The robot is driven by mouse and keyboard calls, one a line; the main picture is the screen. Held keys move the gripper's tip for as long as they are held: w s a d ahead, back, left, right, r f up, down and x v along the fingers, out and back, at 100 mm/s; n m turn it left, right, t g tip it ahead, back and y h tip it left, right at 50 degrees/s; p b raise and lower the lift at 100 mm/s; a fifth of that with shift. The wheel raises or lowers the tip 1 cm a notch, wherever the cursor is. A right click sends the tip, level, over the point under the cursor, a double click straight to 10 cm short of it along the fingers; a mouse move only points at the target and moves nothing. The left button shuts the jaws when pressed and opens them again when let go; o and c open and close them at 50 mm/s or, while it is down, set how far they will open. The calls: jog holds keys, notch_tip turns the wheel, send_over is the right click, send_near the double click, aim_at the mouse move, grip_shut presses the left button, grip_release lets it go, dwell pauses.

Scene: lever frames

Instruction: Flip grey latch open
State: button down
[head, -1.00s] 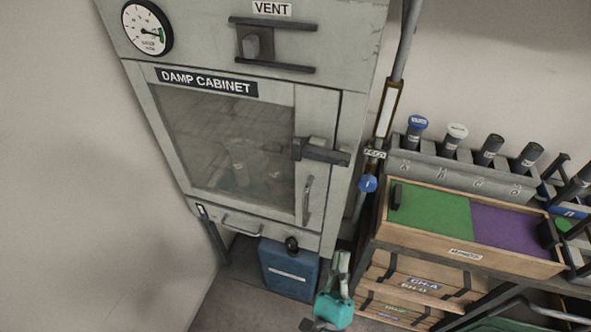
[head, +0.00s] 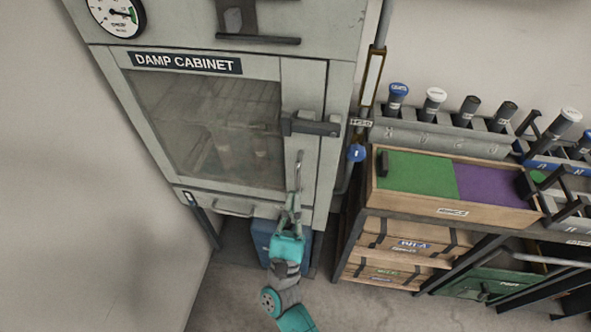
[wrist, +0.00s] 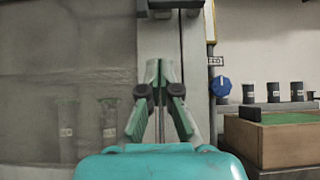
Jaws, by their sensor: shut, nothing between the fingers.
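The grey latch (head: 310,125) is a dark horizontal bar on the right side of the damp cabinet's door (head: 205,115), reaching across onto the frame. Its underside (wrist: 172,5) shows at the top edge of the wrist view. My gripper (head: 296,192) is in front of the lower right of the door, below the latch and apart from it. Its fingers (wrist: 161,68) are together at the tips, with nothing between them.
A blue box (head: 262,238) stands under the cabinet, partly behind my arm. To the right, a shelf holds a wooden tray (head: 450,210) with green and purple panels, and a rack of capped tubes (head: 440,135). A blue knob (head: 356,153) is beside the cabinet.

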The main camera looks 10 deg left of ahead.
jog(key=x, duration=0.9)
jog(key=shift+d, duration=0.1)
notch_tip(320, 180, up, 4)
send_over(300, 162)
jog(key=s, duration=0.2)
jog(key=shift+w+r, duration=0.1)
jog(key=shift+r, duration=0.05)
